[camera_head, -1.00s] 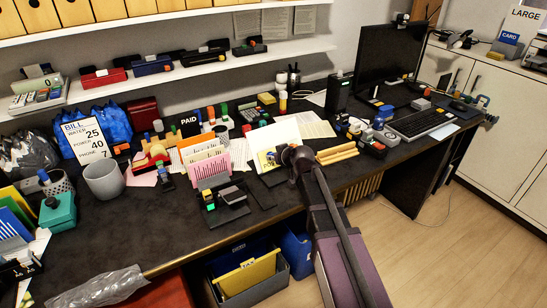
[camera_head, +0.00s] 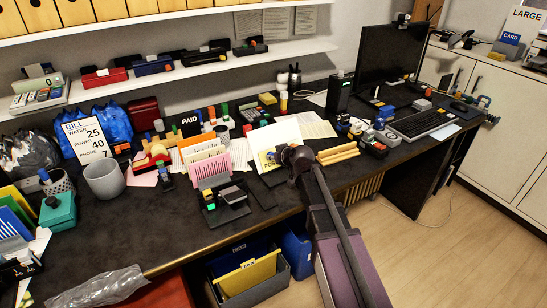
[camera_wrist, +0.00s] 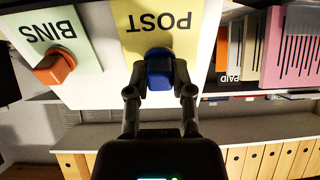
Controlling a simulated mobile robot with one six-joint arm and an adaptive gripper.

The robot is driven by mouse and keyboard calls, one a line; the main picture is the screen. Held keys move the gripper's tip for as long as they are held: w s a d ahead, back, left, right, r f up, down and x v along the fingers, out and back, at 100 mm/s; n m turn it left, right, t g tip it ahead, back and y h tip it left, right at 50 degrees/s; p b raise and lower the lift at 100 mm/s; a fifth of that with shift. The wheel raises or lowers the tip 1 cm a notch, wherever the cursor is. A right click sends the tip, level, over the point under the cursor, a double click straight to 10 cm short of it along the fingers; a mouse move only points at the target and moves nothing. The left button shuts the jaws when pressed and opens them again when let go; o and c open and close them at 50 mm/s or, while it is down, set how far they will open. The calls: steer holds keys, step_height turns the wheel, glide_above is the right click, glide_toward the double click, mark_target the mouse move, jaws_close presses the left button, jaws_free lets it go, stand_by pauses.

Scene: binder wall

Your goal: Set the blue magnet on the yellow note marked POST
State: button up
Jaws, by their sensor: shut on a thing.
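The blue magnet (camera_wrist: 159,72) is between the fingertips of my gripper (camera_wrist: 160,80), which is shut on it. In the wrist view it overlaps the edge of the yellow note marked POST (camera_wrist: 150,45), below the upside-down lettering. I cannot tell whether the magnet touches the note. The note lies on a white board (camera_wrist: 88,88).
A pale green note marked BINS (camera_wrist: 50,35) with an orange magnet (camera_wrist: 55,67) is beside the yellow one. A pink-fronted paper holder (camera_head: 210,171) stands left of the board. The desk front (camera_head: 160,225) has bare room.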

steer(key=shift+w+a+f, duration=0.2)
steer(key=shift+w, duration=0.1)
stand_by(0.8)
steer(key=o, duration=0.9)
steer(key=shift+s+d+r, duration=0.1)
